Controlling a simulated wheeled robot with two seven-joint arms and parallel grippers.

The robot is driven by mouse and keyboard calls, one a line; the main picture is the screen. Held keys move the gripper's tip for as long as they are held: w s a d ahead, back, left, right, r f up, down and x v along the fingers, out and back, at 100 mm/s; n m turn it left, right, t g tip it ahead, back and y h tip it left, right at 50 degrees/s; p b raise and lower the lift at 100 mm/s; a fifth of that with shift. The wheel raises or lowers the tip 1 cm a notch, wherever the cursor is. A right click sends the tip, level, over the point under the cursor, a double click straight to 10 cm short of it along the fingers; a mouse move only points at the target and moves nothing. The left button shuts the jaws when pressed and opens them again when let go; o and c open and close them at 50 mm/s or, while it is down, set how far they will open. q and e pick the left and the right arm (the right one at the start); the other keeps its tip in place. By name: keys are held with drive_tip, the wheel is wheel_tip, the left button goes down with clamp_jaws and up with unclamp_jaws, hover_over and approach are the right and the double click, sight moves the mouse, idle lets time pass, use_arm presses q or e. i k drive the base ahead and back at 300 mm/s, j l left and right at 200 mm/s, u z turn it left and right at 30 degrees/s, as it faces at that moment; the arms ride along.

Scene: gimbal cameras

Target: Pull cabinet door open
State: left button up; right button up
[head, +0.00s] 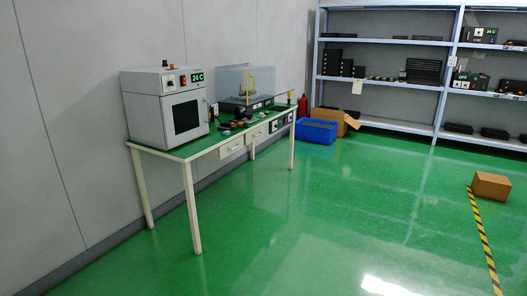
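A light grey cabinet-like oven (166,103) stands on the left end of a green-topped table (180,153) against the wall. Its door (187,116), with a dark window, faces right and looks shut. A green display on its upper front reads 24 C, with a red switch beside it. A door handle is too small to make out. Neither of my grippers shows in the head view.
A clear-covered device (250,85) and small items share the table. A blue bin (316,130), a cardboard box (338,118) and shelves (400,78) stand behind. Another box (490,186) lies at right by striped tape. The green floor before the table is clear.

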sight(186, 116)
drive_tip(key=i, duration=2.6)
